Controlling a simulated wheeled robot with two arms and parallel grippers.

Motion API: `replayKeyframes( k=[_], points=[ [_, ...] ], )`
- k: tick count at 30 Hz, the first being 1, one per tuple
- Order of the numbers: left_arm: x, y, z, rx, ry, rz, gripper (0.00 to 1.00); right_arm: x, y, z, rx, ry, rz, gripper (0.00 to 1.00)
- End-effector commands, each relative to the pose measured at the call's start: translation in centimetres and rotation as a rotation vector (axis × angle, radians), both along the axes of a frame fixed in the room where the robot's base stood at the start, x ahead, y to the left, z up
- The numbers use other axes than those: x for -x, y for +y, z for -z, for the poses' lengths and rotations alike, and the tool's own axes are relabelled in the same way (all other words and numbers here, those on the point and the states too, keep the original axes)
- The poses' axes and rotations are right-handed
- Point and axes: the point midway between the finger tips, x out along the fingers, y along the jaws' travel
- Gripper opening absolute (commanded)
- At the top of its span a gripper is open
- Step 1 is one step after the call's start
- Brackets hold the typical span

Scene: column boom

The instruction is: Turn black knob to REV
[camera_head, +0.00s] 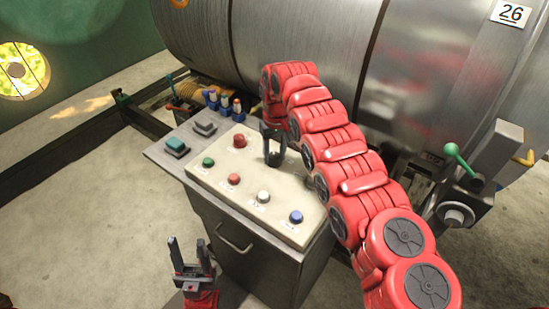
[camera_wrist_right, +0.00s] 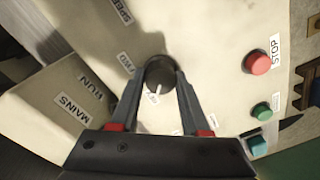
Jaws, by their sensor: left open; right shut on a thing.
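The black knob (camera_wrist_right: 160,72) shows in the right wrist view on the cream panel (camera_wrist_right: 215,75), with a white pointer mark on its lower side. A FWD label (camera_wrist_right: 126,62) is left of it. Another small label shows below the knob between the fingers, too small to read. My right gripper (camera_wrist_right: 162,85) is shut on the knob, one finger on each side. In the head view my right gripper (camera_head: 273,150) reaches down to the panel, and its fingers mostly hide the knob. My left gripper (camera_head: 188,258) is open and empty, in front of the console and away from the panel.
The console (camera_head: 240,255) carries several coloured buttons, including a red one (camera_wrist_right: 258,63) beside a STOP label. A grey steel drum (camera_head: 300,40) stands behind it. A green-tipped lever (camera_head: 458,158) is at the right. Open floor (camera_head: 90,200) lies to the left.

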Motion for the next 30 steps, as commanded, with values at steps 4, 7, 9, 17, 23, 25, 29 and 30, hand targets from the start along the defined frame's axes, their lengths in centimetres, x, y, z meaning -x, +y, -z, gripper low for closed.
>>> replayKeyframes(
  k=[4,7,9,17,23,25,29,30],
  points=[
    [-0.01,0.0,0.26,0.0,0.0,0.0,0.5,-0.06,0.0,-0.08,-0.001,-0.002,-0.018,0.0],
    [-0.01,0.0,0.26,0.0,0.0,0.0,0.5,-0.06,-0.01,-0.12,-0.001,-0.002,-0.021,0.0],
    [0.0,0.0,0.24,0.0,0.0,0.0,0.5,-0.06,-0.01,-0.13,-0.001,-0.002,-0.022,0.0],
    [-0.01,0.0,0.25,0.0,0.0,0.0,0.5,-0.06,0.01,-0.13,0.0,-0.002,-0.022,0.55],
    [-0.01,0.0,0.26,0.0,0.0,0.0,0.5,-0.03,0.0,-0.08,0.0,-0.001,-0.021,0.76],
    [-0.01,0.0,0.26,0.0,0.0,0.0,0.5,-0.01,0.0,-0.06,0.0,-0.001,-0.021,0.76],
    [0.0,0.0,0.26,0.0,0.0,0.0,0.5,-0.02,0.0,-0.09,0.0,-0.001,-0.021,0.76],
    [0.0,0.0,0.31,0.0,0.0,0.0,0.5,-0.02,0.0,-0.2,0.001,-0.001,-0.021,0.76]
  ],
)
